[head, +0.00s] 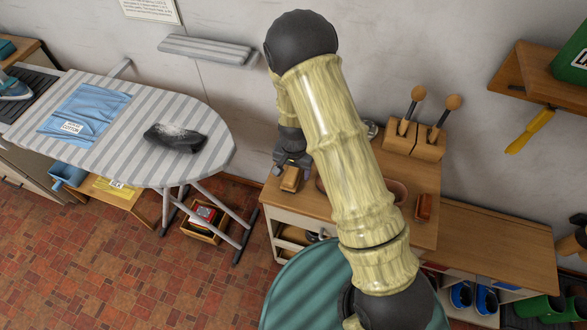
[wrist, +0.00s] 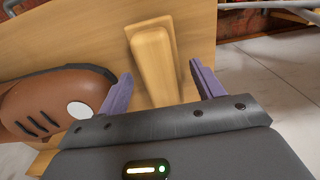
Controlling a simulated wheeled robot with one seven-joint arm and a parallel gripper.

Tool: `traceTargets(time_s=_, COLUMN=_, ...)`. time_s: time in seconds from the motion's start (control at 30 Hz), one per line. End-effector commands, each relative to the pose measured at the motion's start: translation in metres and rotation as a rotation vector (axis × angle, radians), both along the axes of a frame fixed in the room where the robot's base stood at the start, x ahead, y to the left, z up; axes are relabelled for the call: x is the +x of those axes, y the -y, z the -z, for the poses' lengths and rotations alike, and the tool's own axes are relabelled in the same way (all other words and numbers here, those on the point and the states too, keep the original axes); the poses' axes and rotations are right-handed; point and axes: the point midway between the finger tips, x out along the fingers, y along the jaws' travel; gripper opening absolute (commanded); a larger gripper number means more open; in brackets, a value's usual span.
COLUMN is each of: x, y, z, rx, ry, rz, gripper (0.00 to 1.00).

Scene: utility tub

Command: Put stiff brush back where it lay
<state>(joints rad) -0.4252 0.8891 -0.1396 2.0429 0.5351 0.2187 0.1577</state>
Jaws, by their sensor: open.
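A pale wooden block (wrist: 152,52), likely the stiff brush, sits on the wooden bench top (wrist: 85,38) in the wrist view. No bristles show. In the head view it appears as a small brown block (head: 290,180) near the bench's left end. My gripper (head: 291,165) is above it, jaws pointing down. In the wrist view my gripper (wrist: 160,74) is open, with one purple finger on each side of the block's near part. I cannot tell whether the fingers touch it.
A brown rounded thing with dark slots (wrist: 55,100) lies close to the left finger. A wooden holder with two knob-handled tools (head: 414,140) stands at the bench's back, and a reddish block (head: 424,207) lies right. A striped ironing board (head: 190,105) stands left. My arm hides mid-bench.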

Motion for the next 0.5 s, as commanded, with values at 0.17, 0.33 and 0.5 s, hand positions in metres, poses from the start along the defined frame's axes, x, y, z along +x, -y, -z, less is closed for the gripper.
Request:
traceTargets(time_s=0.17, x=0.001, y=0.0, z=-0.014, rx=0.001, ry=0.004, rz=-0.001, gripper=0.67)
traceTargets(time_s=0.33, x=0.0, y=0.0, z=-0.04, rx=0.002, ry=0.004, rz=-0.002, gripper=0.67)
traceTargets(time_s=0.5, x=-0.001, y=0.0, z=-0.071, rx=0.001, ry=0.005, rz=-0.001, gripper=0.67)
